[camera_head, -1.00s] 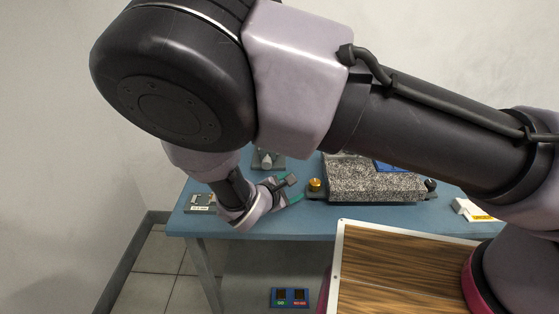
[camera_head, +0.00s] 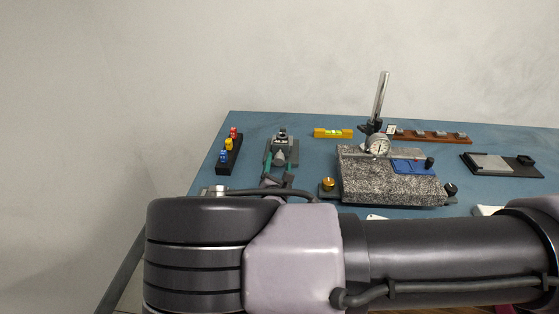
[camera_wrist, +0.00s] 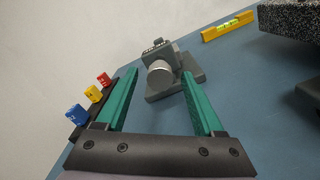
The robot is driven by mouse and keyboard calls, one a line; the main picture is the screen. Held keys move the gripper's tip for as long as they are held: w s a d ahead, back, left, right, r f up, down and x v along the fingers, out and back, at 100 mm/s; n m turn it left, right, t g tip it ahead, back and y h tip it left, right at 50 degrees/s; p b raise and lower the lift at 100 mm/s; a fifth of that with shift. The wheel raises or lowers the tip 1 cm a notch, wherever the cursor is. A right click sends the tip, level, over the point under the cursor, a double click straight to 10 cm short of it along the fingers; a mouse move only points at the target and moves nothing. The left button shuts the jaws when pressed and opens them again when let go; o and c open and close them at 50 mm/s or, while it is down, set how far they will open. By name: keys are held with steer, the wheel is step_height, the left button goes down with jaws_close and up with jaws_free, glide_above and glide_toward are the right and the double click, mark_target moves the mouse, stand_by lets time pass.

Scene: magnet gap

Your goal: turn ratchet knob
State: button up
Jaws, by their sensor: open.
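The ratchet knob (camera_wrist: 158,74) is a short light-grey cylinder on the front of a dark grey block-shaped device on a flat base. In the head view this device (camera_head: 282,139) stands at the back left of the blue table. My gripper (camera_wrist: 160,82) is open, its two green fingers pointing at the device with the knob showing between the fingertips. Nothing is held. Whether the fingers touch the device cannot be told. In the head view the green fingertips of my gripper (camera_head: 280,163) show just in front of the device, while my arm hides the table's front.
A black rack of red, yellow and blue blocks (camera_head: 229,155) stands left of the device. A yellow level (camera_head: 332,133) lies to its right. A speckled granite block (camera_head: 385,185) with a dial gauge (camera_head: 379,146) and brass knob (camera_head: 327,184) stands further right.

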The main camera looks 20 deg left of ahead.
steer(key=shift+x, duration=1.1)
jaws_close()
steer(key=shift+n, duration=0.3)
steer(key=n, duration=0.5)
steer(key=shift+n, duration=2.7)
